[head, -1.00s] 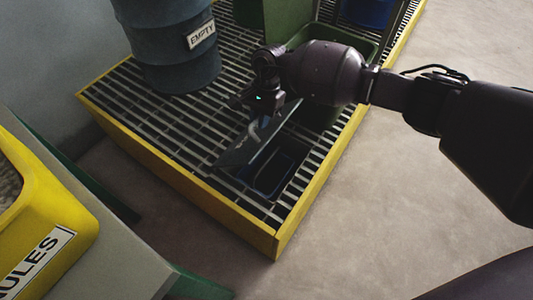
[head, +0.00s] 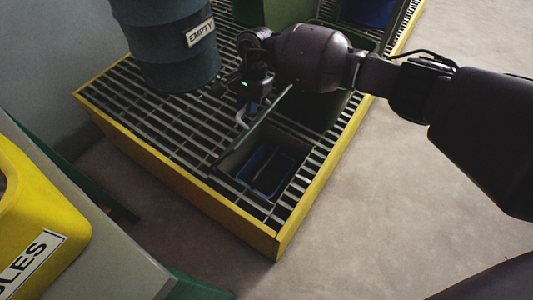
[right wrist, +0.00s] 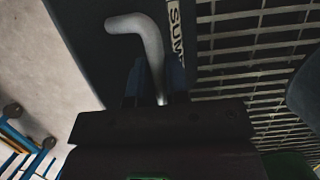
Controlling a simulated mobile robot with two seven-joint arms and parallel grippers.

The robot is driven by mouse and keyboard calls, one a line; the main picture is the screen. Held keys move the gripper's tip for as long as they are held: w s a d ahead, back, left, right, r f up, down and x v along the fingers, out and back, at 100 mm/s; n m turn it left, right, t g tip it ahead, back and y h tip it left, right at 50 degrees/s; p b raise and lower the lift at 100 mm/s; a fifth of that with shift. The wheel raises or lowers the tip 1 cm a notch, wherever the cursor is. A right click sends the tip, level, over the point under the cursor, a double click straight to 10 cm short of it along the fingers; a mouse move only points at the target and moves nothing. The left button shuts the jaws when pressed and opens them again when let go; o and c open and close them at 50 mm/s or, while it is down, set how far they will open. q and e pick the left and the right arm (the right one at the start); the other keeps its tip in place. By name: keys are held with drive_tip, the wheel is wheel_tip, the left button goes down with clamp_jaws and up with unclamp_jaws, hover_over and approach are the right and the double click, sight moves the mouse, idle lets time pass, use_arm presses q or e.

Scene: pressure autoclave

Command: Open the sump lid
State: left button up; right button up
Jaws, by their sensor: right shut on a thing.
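The sump lid (head: 236,146) is a dark panel in the yellow-edged grating platform. It stands steeply tilted up, almost edge-on in the head view. The sump opening beside it is uncovered, with a blue-rimmed container (head: 265,170) inside. My right gripper (head: 243,112) is shut on the lid's bent grey handle (right wrist: 145,35), left of the lid. In the right wrist view, my right gripper's fingers (right wrist: 156,84) lie on both sides of the handle, in front of the dark lid face (right wrist: 90,45) with its partly hidden SUMP label (right wrist: 176,28). My left gripper is not in view.
A blue-grey drum (head: 165,45) labelled EMPTY stands on the grating (head: 150,115) just left of my right gripper. A yellow container (head: 40,210) is at the lower left. The floor (head: 390,190) at right is clear.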

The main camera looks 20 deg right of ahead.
drive_tip(key=shift+w+r, duration=0.3)
drive_tip(key=shift+r, duration=0.05)
drive_tip(key=w, duration=0.1)
drive_tip(key=w+a, duration=0.1)
drive_tip(key=w+a+b, duration=0.1)
drive_tip(key=shift+w+a+r, duration=0.1)
drive_tip(key=shift+a+r, duration=0.15)
idle(0.4)
